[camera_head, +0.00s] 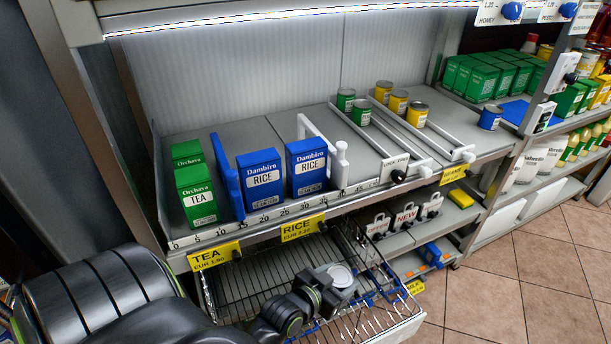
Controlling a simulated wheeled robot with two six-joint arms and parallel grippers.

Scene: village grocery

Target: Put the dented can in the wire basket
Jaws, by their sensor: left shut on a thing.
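The wire basket (235,279) hangs at the front of the shelf, below the tea and rice labels. My left gripper (322,284) reaches in from the bottom left and is over the basket. It is shut on a can (341,276), whose pale round end faces up. The arm and fingers hide much of the can's side, and I see no dent from here. I cannot tell whether the can touches the basket's wires. My right gripper is not in view.
Above the basket, green tea boxes (196,196) and blue rice boxes (261,180) stand between dividers. Green and yellow cans (397,101) stand farther right, and a blue can (490,117) stands beyond them. Lower shelves (400,242) lie right of the basket. The tiled floor at right is clear.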

